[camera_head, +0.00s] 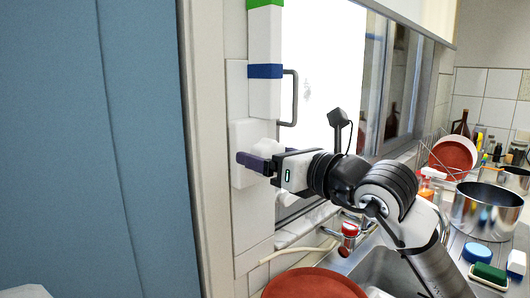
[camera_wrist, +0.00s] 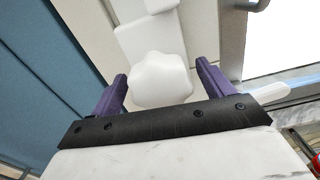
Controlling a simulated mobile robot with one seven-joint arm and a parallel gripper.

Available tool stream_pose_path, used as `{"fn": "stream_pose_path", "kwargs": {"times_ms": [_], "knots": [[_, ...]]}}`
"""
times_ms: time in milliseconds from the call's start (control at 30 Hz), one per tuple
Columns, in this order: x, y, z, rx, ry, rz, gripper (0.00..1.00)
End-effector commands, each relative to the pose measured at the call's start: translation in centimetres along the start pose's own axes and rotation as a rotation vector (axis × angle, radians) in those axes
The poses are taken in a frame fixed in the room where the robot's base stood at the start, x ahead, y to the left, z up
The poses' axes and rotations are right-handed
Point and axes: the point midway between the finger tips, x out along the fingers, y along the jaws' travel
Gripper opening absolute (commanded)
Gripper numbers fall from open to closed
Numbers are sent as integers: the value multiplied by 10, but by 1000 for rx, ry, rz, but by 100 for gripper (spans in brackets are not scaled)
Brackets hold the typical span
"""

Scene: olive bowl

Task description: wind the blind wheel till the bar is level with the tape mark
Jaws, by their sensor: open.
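The blind wheel, a white lobed knob (camera_head: 267,146), sits on a white wall plate beside the window. It also shows in the wrist view (camera_wrist: 160,80). My gripper (camera_head: 250,162) is open at the wheel. In the wrist view, its purple fingers (camera_wrist: 162,72) stand on either side of the knob, with gaps visible. A white upright strip (camera_head: 264,40) above the wheel carries a blue tape band (camera_head: 265,71) and a green one (camera_head: 264,3) at the picture's top. A pale blind (camera_head: 415,12) hangs at the upper right; I cannot tell if its lower edge is the bar.
A grey handle (camera_head: 295,98) sticks out right of the strip. A tap with a red top (camera_head: 350,229), a red-brown dish (camera_head: 315,284), a steel pot (camera_head: 484,211) and a dish rack with a red plate (camera_head: 453,157) crowd the sink area. A blue panel (camera_head: 90,150) fills the left.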

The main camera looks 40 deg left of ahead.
Motion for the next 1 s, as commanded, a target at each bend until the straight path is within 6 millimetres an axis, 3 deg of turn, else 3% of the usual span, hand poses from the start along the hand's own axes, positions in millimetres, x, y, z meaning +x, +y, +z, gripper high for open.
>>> {"fn": "stream_pose_path", "kwargs": {"times_ms": [300, 667, 1000], "knots": [[1, 0, 0, 0, 0, 0, 80], [1, 0, 0, 0, 0, 0, 35], [1, 0, -2, 54, 0, -1, 35]]}}
